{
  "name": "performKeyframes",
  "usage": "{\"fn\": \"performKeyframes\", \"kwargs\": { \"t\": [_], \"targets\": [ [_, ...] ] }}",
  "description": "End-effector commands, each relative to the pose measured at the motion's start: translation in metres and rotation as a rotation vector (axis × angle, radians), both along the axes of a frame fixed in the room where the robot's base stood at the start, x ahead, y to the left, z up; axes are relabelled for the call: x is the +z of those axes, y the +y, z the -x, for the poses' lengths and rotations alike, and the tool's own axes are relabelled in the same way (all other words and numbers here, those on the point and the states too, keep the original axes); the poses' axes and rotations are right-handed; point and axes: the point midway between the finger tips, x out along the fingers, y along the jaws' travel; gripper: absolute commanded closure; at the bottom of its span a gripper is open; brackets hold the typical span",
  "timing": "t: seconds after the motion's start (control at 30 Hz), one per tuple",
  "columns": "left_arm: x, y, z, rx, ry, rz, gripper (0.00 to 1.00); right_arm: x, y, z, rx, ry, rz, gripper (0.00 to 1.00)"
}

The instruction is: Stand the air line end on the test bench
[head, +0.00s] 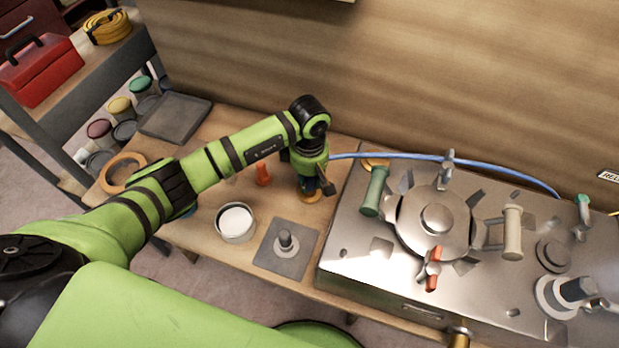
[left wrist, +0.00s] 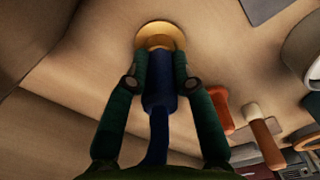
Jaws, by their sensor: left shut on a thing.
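The blue air line end (left wrist: 158,85) is between the dark green fingers of my left gripper (left wrist: 160,83), which is shut on it. Its brass round foot (left wrist: 152,32) points down at the wooden tabletop; I cannot tell whether it touches. In the head view the left gripper (head: 312,184) points down beside the steel test bench (head: 345,270), left of it, and the brass foot (head: 311,196) shows below. The blue hose (head: 400,156) runs from the gripper to the right, behind the bench fittings. My right gripper is not in view.
An orange-handled tool (head: 263,174), an open can (head: 236,222) and a grey plate with a peg (head: 290,262) are on the wooden table near the gripper. The steel bench carries a round lid (head: 435,222) and several handles. A tape ring (head: 122,172) lies at left.

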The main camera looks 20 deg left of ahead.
Motion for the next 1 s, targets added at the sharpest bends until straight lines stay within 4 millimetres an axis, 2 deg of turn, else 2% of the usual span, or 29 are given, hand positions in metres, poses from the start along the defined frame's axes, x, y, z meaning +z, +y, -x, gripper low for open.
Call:
{"fn": "performKeyframes", "kwargs": {
  "t": [0.03, 0.07, 0.1, 0.4, 0.5, 0.57, 1.0],
  "targets": [
    [-0.001, 0.000, 0.000, 0.000, -0.001, 0.000, 0.67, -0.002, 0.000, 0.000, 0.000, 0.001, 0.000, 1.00],
    [0.000, 0.000, 0.000, 0.000, -0.001, 0.000, 0.55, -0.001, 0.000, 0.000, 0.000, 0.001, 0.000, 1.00],
    [0.000, 0.000, 0.000, 0.000, 0.000, 0.000, 0.51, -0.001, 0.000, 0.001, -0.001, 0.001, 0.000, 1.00],
    [0.000, 0.000, 0.000, 0.000, 0.000, 0.000, 0.51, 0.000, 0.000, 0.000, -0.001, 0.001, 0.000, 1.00],
    [0.005, 0.000, 0.000, 0.000, 0.000, 0.001, 0.51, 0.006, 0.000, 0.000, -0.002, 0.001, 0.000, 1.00],
    [0.010, 0.000, -0.001, -0.001, -0.003, 0.000, 0.51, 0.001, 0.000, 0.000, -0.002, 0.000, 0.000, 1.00],
    [0.098, 0.001, -0.001, -0.001, -0.004, -0.001, 0.51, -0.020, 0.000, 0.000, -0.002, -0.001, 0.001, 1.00]
  ]
}}
